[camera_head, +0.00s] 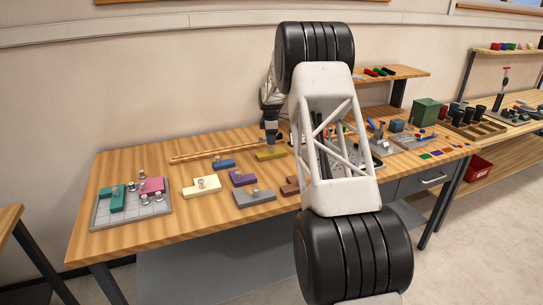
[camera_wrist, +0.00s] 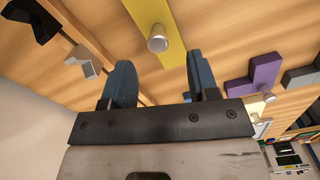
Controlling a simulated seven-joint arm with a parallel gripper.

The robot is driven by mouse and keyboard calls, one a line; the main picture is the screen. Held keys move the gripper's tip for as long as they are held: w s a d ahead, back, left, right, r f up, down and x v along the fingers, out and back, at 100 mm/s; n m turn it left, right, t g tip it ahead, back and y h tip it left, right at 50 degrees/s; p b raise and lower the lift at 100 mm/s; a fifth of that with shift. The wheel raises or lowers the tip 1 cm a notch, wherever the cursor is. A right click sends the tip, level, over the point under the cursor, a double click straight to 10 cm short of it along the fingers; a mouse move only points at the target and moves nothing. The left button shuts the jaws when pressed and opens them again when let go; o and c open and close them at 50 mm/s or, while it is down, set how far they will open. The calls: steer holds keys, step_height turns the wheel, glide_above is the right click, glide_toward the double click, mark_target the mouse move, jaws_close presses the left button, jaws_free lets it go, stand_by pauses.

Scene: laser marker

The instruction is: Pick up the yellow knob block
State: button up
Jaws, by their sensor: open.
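The yellow knob block (camera_head: 270,155) lies on the wooden table near its back, with my gripper (camera_head: 270,140) just above it. In the wrist view the yellow block (camera_wrist: 154,12) runs up from between my fingers, and its silvery round knob (camera_wrist: 158,39) stands upright from it. My gripper (camera_wrist: 160,62) is open, with one blue finger on each side of the knob's line in that view. The knob appears just beyond the fingertips, and nothing is held. In the head view my gripper hides the knob.
A blue block (camera_head: 223,164), a purple block (camera_head: 242,177), a cream block (camera_head: 203,186) and a grey block (camera_head: 255,196) lie nearby. A grey board (camera_head: 104,213) holding teal and pink pieces is at left. A wooden strip (camera_head: 205,154) lies behind. My arm hides part of the table.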

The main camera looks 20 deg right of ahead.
mark_target(271, 147)
steer(key=shift+f, duration=0.2)
steer(key=shift+d+f, duration=0.1)
steer(key=shift+f, duration=2.4)
steer(key=shift+c, duration=0.4)
jaws_close()
